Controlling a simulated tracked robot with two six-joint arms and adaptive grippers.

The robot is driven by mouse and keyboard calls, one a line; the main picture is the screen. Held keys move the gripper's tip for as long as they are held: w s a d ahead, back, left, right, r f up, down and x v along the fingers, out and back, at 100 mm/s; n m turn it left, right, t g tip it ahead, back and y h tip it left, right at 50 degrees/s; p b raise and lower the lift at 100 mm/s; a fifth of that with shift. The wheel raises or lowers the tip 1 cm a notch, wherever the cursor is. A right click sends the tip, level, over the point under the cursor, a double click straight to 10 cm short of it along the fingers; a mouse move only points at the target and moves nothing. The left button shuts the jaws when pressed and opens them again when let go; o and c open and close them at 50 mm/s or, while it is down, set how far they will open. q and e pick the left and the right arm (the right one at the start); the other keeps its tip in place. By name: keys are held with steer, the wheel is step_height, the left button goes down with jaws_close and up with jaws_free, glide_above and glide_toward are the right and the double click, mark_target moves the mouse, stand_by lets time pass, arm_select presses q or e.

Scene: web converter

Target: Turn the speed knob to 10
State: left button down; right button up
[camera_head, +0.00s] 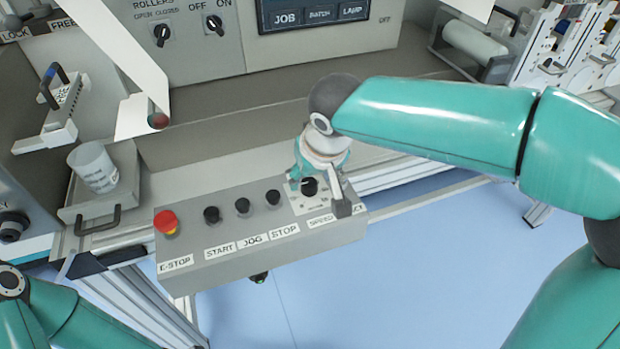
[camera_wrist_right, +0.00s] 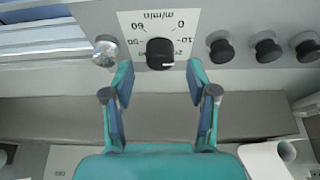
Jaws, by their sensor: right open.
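The speed knob (camera_head: 310,187) is a black knob on a white dial plate at the right end of the grey control box. In the right wrist view the knob (camera_wrist_right: 160,53) shows close, with the dial upside down. Figures 0, 10, 50 and 60 can be made out around it. A white mark is on the knob's lower edge in that view, away from the 10; its exact reading is unclear. My right gripper (camera_wrist_right: 160,70) is open, its fingers on either side of the knob, with visible gaps to it. My left gripper is out of view.
The grey control box (camera_head: 230,262) also carries a red E-stop button (camera_head: 166,222) and black start, jog and stop buttons (camera_head: 242,206). A silver knob (camera_wrist_right: 106,50) is close beside the dial. A white cup (camera_head: 94,167) stands at the left.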

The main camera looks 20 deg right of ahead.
steer(key=v, duration=0.9)
steer(key=shift+r, duration=0.25)
steer(key=shift+s, duration=0.1)
